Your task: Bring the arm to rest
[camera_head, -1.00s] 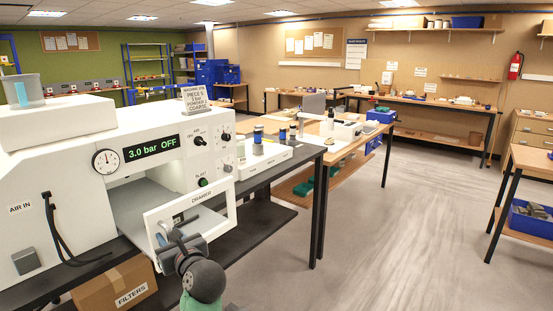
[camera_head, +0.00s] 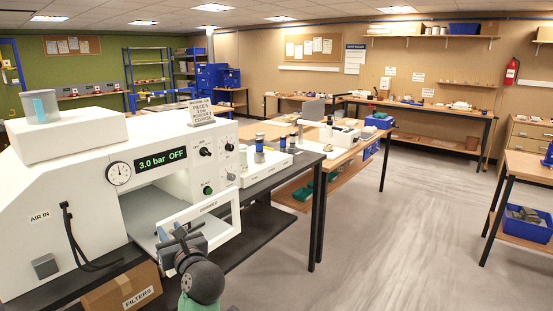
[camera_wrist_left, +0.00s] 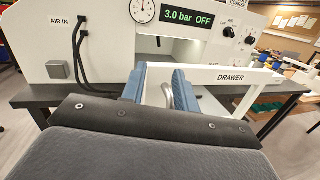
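My left gripper (camera_head: 180,238) is in front of the white blast cabinet (camera_head: 60,185), at the drawer (camera_head: 228,217). The drawer front, labelled DRAWER, stands out from the cabinet's opening. In the left wrist view my two blue-grey fingers (camera_wrist_left: 158,88) are apart, with a pale curved handle (camera_wrist_left: 168,95) visible between them. I cannot tell whether either finger touches it. The cabinet display (camera_head: 162,159) reads "3.0 bar OFF". My right gripper is not in view.
The cabinet stands on a dark bench (camera_head: 290,175). A cardboard box labelled FILTERS (camera_head: 105,295) is below it. Wooden workbenches (camera_head: 345,150) with tools stand behind. A blue bin (camera_head: 528,228) sits on a lower shelf at right. The grey floor (camera_head: 390,240) at centre right is clear.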

